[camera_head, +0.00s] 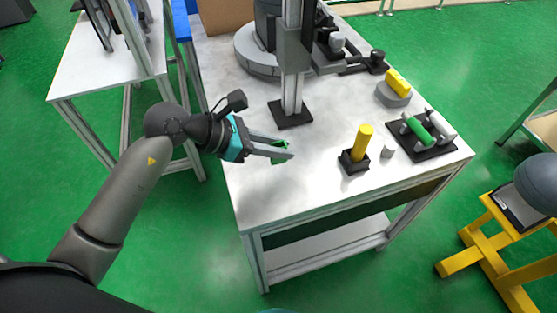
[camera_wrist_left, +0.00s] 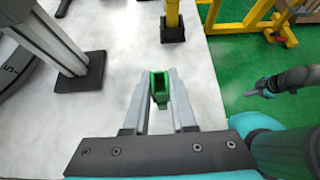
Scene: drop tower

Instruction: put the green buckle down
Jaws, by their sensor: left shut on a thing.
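The green buckle (camera_head: 281,146) is between the fingertips of my left gripper (camera_head: 286,151), over the light table top (camera_head: 230,185) near its left front part. In the left wrist view the buckle (camera_wrist_left: 159,90) shows as a small open green frame, with one grey finger of my left gripper (camera_wrist_left: 159,88) on each side. The gripper is shut on it. Whether the buckle touches the table cannot be told. At the right of the left wrist view a dark gripper, my right one (camera_wrist_left: 257,90), shows small over the green floor; its jaw state is unclear.
A post on a black base plate (camera_head: 290,115) stands behind the buckle. To the right are a yellow cylinder on a black block (camera_head: 354,161), a small white cylinder (camera_head: 388,151) and a black tray (camera_head: 422,149) holding green and white cylinders. The table front is bare.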

